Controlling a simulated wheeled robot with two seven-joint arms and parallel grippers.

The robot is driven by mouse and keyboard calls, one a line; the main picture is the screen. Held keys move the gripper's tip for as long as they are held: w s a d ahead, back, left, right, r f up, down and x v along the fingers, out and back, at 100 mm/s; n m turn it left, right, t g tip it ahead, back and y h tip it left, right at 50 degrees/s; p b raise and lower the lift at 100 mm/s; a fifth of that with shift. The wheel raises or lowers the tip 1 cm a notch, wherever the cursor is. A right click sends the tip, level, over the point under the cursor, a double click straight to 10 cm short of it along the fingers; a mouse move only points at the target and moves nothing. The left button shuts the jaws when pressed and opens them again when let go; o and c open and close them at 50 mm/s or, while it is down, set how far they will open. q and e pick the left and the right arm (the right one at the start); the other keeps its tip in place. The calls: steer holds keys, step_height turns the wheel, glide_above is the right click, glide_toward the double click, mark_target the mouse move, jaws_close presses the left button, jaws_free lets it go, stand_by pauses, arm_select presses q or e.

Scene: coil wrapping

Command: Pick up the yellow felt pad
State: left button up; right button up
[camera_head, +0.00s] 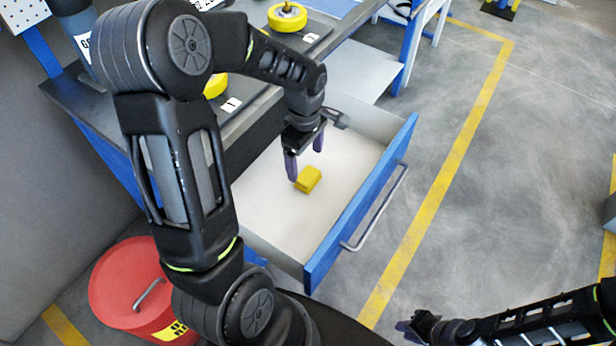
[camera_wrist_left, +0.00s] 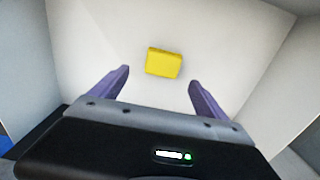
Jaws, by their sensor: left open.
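The yellow felt pad (camera_head: 308,179) is a small block lying on the white floor of an open drawer (camera_head: 285,225). In the left wrist view the pad (camera_wrist_left: 164,62) lies ahead of my left gripper, centred roughly between its fingers. My left gripper (camera_head: 306,159) is open, with its purple fingers pointing down into the drawer just above and beside the pad. In the left wrist view the left gripper (camera_wrist_left: 158,88) has nothing between its fingertips. My right gripper (camera_head: 418,326) is at the bottom right of the head view, too small and dark to judge its jaws.
The drawer has a blue front (camera_head: 362,205) with a metal handle (camera_head: 377,208). A dark workbench top (camera_head: 262,95) holds yellow round coils (camera_head: 287,17) above it. A red bin (camera_head: 128,290) stands at lower left.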

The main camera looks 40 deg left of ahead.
mark_target(305, 173)
arm_select(q)
step_height(305, 173, down, 5)
steer(key=shift+s+r, duration=0.15)
steer(key=shift+r, duration=0.05)
steer(key=shift+c, duration=0.5)
steer(key=c, duration=1.3)
